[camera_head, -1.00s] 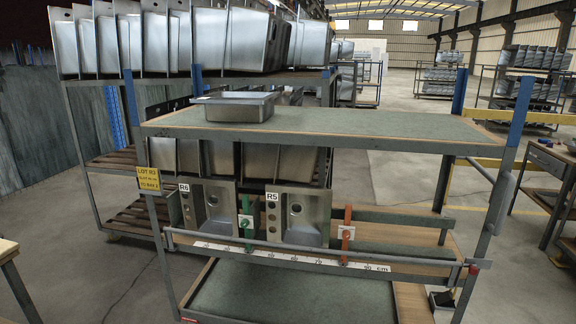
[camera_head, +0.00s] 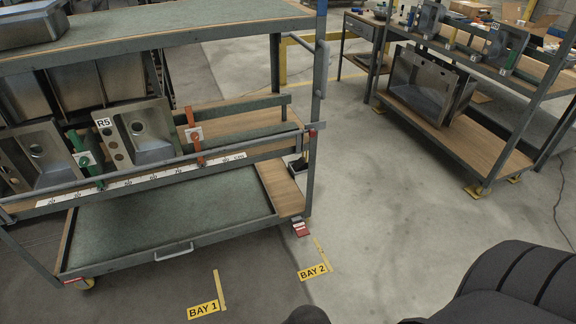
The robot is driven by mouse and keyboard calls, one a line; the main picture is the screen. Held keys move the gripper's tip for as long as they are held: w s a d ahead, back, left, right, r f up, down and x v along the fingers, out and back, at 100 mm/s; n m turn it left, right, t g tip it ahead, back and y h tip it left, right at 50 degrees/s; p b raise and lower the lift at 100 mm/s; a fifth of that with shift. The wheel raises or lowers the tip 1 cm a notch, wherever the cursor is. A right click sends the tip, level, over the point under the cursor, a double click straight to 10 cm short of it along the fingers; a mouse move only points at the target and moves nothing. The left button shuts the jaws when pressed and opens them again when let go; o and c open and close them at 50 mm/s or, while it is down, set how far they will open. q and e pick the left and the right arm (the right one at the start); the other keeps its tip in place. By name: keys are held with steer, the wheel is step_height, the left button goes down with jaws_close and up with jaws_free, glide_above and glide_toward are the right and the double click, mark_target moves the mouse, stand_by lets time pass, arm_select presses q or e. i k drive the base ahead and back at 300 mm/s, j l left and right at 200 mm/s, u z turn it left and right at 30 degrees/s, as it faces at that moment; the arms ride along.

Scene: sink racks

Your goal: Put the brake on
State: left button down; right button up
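The rack cart (camera_head: 160,225) stands at the left, on the grey floor. A red pedal-like part (camera_head: 301,229) shows low at its front right corner, just above the floor by the BAY 2 mark; whether it is pressed down I cannot tell. Another red part (camera_head: 73,282) shows low at the front left, near a yellow caster (camera_head: 86,284). Neither gripper is in view. Dark parts of my own body fill the lower right and touch the bottom edge.
The cart carries sinks (camera_head: 140,133) behind a front rail. Yellow floor labels BAY 1 (camera_head: 203,309) and BAY 2 (camera_head: 313,271) lie in front. A second rack with sinks (camera_head: 430,85) stands at the upper right. The floor between is clear.

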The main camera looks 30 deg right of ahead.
mark_target(301, 229)
steer(key=z, duration=1.05)
